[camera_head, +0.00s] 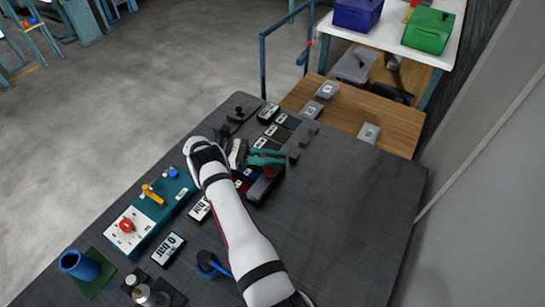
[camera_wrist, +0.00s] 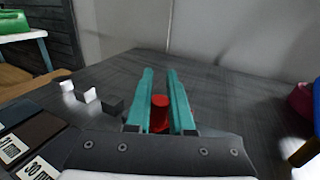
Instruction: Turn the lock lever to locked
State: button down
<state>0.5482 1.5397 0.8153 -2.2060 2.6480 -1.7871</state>
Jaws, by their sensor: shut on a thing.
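A teal control box (camera_head: 170,215) stands at the left of the dark table in the head view. On it are a yellow lever (camera_head: 153,195) and a red knob (camera_head: 127,225) on a white plate. The yellow lever looks like the lock lever; its lock marking is too small to read. My gripper (camera_head: 281,157) is right of the box, past the far end of my white arm. The lever is not visible in the wrist view.
Labelled cards (camera_head: 172,249) and dark trays (camera_head: 265,186) lie around my arm. Small grey blocks (camera_head: 300,140) stand beyond the gripper. A blue cup (camera_head: 80,265) sits at the near left. The table's right side is clear. A wooden bench (camera_head: 385,115) adjoins the far edge.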

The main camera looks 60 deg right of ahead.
jog(key=shift+s+m+g+y, duration=0.3)
jog(key=shift+m+y, duration=0.2)
jog(key=shift+y, duration=0.2)
jog(key=c, duration=0.8)
grip_release()
jog(key=shift+w, duration=0.1)
notch_tip(320, 180, up, 5)
jog(key=shift+f, duration=0.2)
jog(key=s+r, duration=0.2)
jog(key=s, duration=0.2)
jog(key=s+r, duration=0.2)
jog(key=s, duration=0.1)
jog(key=s+r, duration=0.2)
jog(key=s, duration=0.2)
jog(key=shift+s+d+r, duration=0.2)
jog(key=shift+s+r, duration=0.05)
jog(key=shift+s, duration=0.1)
